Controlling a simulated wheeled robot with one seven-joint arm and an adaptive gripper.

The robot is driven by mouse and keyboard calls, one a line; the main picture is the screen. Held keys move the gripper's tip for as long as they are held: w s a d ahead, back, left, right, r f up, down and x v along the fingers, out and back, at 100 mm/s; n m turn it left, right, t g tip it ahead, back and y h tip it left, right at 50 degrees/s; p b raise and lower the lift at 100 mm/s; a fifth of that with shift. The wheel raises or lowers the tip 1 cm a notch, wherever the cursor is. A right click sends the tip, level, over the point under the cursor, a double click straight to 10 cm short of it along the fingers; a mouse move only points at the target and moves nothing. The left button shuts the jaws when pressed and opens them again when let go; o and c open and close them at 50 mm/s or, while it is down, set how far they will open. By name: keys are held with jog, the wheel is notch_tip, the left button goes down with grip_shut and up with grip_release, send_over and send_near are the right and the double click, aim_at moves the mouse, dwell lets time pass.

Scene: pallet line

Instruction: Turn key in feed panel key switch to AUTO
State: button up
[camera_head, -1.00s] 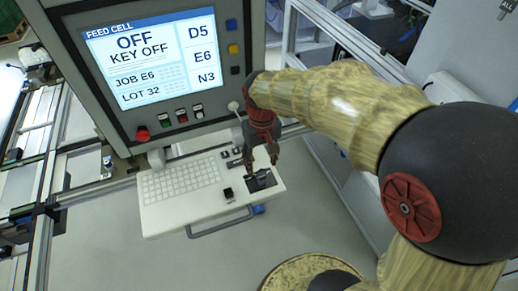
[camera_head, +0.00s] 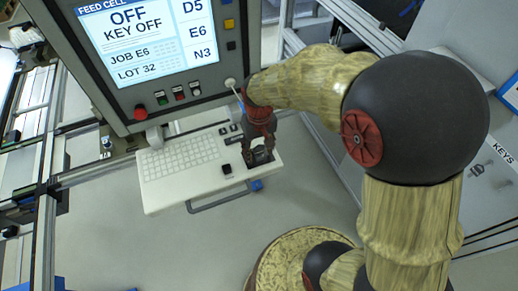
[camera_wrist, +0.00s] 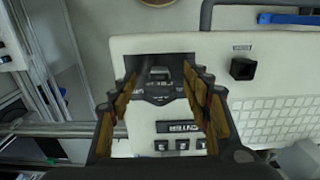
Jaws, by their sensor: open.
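The feed panel's white keyboard shelf (camera_head: 180,172) carries a dark switch plate (camera_head: 262,157) at its right end. The screen (camera_head: 150,40) reads OFF, KEY OFF. In the wrist view the dark plate (camera_wrist: 178,62) lies between and beyond my fingers, with a small grey raised piece (camera_wrist: 161,73) on it that looks like the key's head. My gripper (camera_head: 259,152) points down over the plate, its fingers apart on either side of the grey piece; it also shows in the wrist view (camera_wrist: 164,84). I cannot tell whether either finger touches it.
A black square knob (camera_wrist: 243,68) sits beside the plate. A grey handle bar (camera_head: 218,200) and a blue part (camera_head: 257,186) are at the shelf's front edge. Coloured buttons (camera_head: 180,94) line the screen's lower frame. A KEYS board (camera_head: 490,170) is at the right.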

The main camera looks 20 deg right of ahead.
jog(key=shift+c, duration=0.9)
jog(key=c, duration=1)
jog(key=m, duration=0.8)
jog(key=shift+m, duration=0.4)
jog(key=o, duration=1.1)
jog(key=shift+c, duration=0.2)
jog(key=o, duration=0.4)
jog(key=shift+o, duration=0.9)
jog(key=shift+r, duration=0.15)
